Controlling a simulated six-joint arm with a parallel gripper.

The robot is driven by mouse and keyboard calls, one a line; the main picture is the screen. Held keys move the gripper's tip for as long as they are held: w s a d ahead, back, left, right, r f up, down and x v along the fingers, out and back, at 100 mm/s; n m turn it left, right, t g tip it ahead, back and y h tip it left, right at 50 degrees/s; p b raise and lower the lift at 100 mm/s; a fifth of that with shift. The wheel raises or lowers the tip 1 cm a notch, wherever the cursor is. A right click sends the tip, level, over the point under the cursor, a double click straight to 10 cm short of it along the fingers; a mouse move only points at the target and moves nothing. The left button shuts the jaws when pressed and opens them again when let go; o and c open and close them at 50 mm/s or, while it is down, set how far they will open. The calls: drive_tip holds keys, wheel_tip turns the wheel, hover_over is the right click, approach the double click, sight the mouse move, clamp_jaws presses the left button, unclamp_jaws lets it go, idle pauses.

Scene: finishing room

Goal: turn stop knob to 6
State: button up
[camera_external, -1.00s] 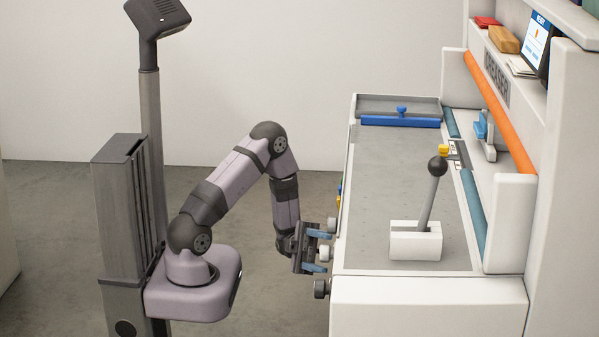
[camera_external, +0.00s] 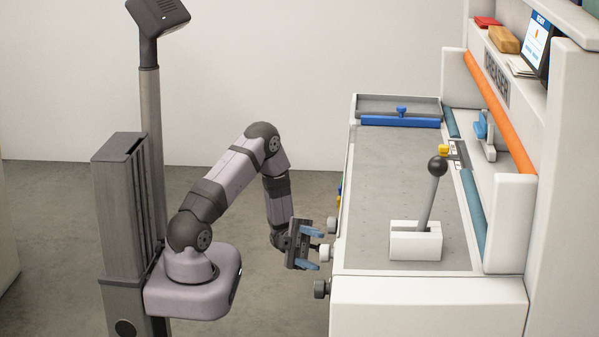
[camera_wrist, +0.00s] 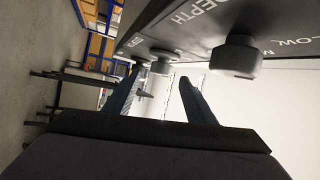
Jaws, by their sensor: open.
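Several round knobs stick out from the machine's front edge. In the external view a grey knob (camera_external: 332,225), a white knob (camera_external: 326,252) and a dark knob (camera_external: 321,289) show. I cannot read which one is marked stop, nor any knob's setting. My gripper (camera_external: 314,249) is open and empty, just left of the white knob and apart from it. In the wrist view the two blue fingers of my gripper (camera_wrist: 160,87) point towards a small grey knob (camera_wrist: 163,62) beyond their tips. A larger dark knob (camera_wrist: 237,55) is nearer, to the right, by the lettering DEPTH.
The machine's bed (camera_external: 400,185) carries a lever with a black ball (camera_external: 438,166) and a blue bar (camera_external: 400,121). An orange roller (camera_external: 500,110) runs along the back. The floor between my base and the machine is clear.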

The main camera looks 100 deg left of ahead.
sight(325, 254)
drive_tip(key=r+m+g+y+p, duration=0.1)
drive_tip(key=y+p, duration=0.1)
drive_tip(key=p, duration=0.1)
drive_tip(key=r+m+g+y+p, duration=0.1)
drive_tip(key=p, duration=0.3)
drive_tip(key=r+y+p, duration=0.2)
drive_tip(key=p, duration=0.1)
drive_tip(key=shift+w+a+m+g+y+p, duration=0.15)
drive_tip(key=shift+a+m+g+y+p, duration=0.15)
drive_tip(key=shift+m+g+p, duration=0.1)
drive_tip(key=shift+d+f, duration=0.1)
drive_tip(key=shift+p+x, duration=0.45)
drive_tip(key=shift+x, duration=3.1)
drive_tip(key=c, duration=1)
